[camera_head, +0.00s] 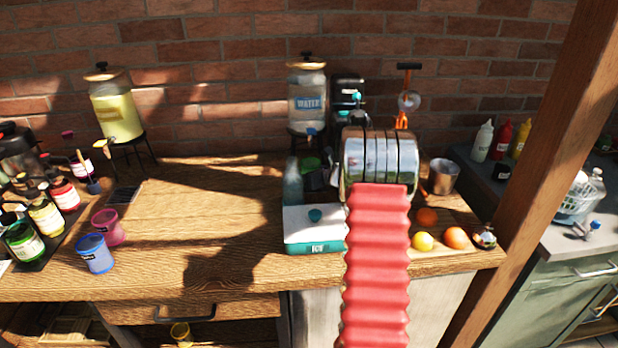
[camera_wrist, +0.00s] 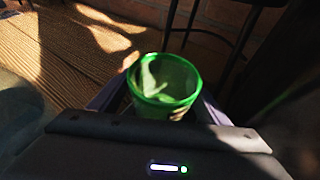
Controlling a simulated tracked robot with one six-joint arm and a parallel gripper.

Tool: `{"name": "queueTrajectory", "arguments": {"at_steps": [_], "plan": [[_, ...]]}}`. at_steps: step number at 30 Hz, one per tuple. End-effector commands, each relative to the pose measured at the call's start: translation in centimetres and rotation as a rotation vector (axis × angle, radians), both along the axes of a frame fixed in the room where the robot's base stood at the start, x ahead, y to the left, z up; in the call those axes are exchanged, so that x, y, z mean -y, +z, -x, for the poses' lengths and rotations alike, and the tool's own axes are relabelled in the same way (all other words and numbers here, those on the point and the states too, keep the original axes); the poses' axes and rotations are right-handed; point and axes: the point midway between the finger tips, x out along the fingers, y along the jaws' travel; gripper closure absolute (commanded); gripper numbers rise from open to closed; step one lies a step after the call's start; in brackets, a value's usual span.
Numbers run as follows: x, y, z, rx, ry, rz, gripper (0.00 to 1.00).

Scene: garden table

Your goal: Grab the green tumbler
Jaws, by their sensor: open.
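The green tumbler (camera_wrist: 165,88) stands upright on the wooden table in the wrist view, its open rim facing up toward the camera. My gripper (camera_wrist: 166,82) is open around it, with one finger at the tumbler's left side and the other at its right. I cannot tell whether either finger touches it. In the head view a small part of the green tumbler (camera_head: 310,163) shows behind the bottle and left of my arm. My arm hides most of the gripper there.
A water dispenser (camera_head: 307,95) on a dark stand is behind the tumbler. A clear bottle (camera_head: 293,183) and an ice box (camera_head: 314,240) are in front of it. A metal cup (camera_head: 442,177) and fruit are to the right. The table's middle (camera_head: 205,215) is clear.

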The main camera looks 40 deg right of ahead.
Motion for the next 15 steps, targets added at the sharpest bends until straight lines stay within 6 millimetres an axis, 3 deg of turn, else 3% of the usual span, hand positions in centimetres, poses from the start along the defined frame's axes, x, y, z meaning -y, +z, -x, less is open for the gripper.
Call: {"name": "queueTrajectory", "arguments": {"at_steps": [15], "plan": [[0.02, -0.02, 0.00, 0.000, 0.000, 0.000, 0.30]]}}
